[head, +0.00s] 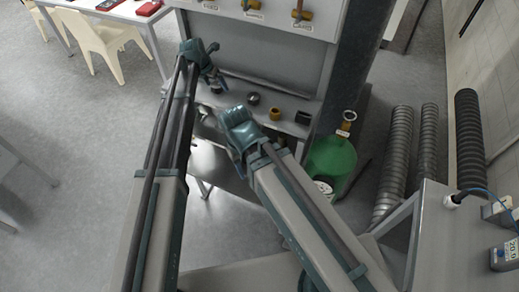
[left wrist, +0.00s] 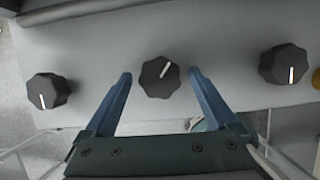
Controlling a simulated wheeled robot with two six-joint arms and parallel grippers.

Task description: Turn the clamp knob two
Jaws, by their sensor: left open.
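In the left wrist view, three black knobs with white pointer lines stand on a grey panel (left wrist: 225,97). The middle knob (left wrist: 160,77) lies between the fingers of my open left gripper (left wrist: 160,74), with a gap on both sides; its pointer leans to the upper right. The left knob (left wrist: 47,91) and right knob (left wrist: 287,64) have pointers near vertical. No readable label tells which is number two. In the head view, my left gripper (head: 216,85) is at the panel's left part, beside a dark knob (head: 253,98). My right arm's end shows; its fingers cannot be made out.
A brass-coloured fitting (head: 274,113) and a dark round part (head: 303,118) sit farther right on the panel. A green cylinder (head: 330,163) stands to the right. An upright board with valves (head: 301,15) rises behind. My right forearm lies close to the panel's front.

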